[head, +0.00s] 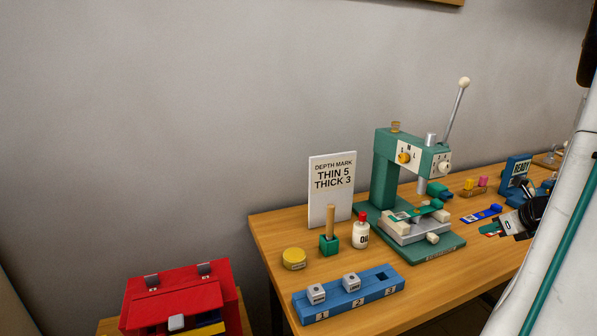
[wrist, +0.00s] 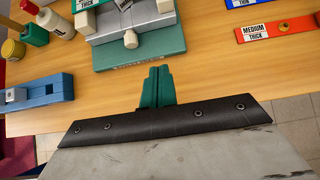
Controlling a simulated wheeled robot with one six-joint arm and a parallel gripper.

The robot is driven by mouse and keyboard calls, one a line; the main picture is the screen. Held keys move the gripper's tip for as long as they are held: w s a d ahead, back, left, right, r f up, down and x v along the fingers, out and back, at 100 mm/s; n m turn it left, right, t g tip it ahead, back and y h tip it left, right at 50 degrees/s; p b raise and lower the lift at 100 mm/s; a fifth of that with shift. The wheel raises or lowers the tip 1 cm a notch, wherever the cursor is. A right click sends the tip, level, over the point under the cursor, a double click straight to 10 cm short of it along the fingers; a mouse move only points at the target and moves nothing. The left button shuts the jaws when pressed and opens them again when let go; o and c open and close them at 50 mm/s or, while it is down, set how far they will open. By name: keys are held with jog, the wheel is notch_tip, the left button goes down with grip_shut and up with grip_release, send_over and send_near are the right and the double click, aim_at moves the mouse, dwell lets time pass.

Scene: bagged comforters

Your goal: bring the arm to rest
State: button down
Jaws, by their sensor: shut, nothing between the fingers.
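My gripper (head: 490,230) is at the right of the head view, over the front right part of the wooden table (head: 375,262). In the wrist view its green fingers (wrist: 156,85) are together, with nothing between them. The fingers point toward the green press (head: 385,170), whose base (wrist: 140,52) lies beyond the tips with bare table between. My pale arm covers the right side of the head view and hides part of the table.
A blue rack (head: 350,296) holds two grey blocks at the table's front left. An oil bottle (head: 361,232), yellow tin (head: 294,258) and sign (head: 331,190) stand behind it. A red strip (wrist: 283,27) lies right of my fingers. A red toolbox (head: 180,297) sits lower left.

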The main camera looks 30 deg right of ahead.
jog(key=a+r+n+g+y, duration=0.2)
jog(key=a+n+g, duration=0.1)
jog(key=a+n, duration=0.85)
jog(key=a+r+n+g+y, duration=0.25)
jog(key=a+n, duration=0.65)
jog(key=a, duration=0.5)
jog(key=s+a+r+n+g+h, duration=0.1)
jog(key=s+a+r+n+h, duration=0.1)
jog(key=a+n, duration=0.6)
jog(key=s+a+r+n+g+h, duration=0.1)
jog(key=s+a+r+n, duration=0.3)
jog(key=a, duration=0.8)
jog(key=s+n+h, duration=0.1)
jog(key=s+n, duration=0.1)
jog(key=n, duration=0.2)
jog(key=shift+a, duration=0.3)
jog(key=shift+r, duration=0.1)
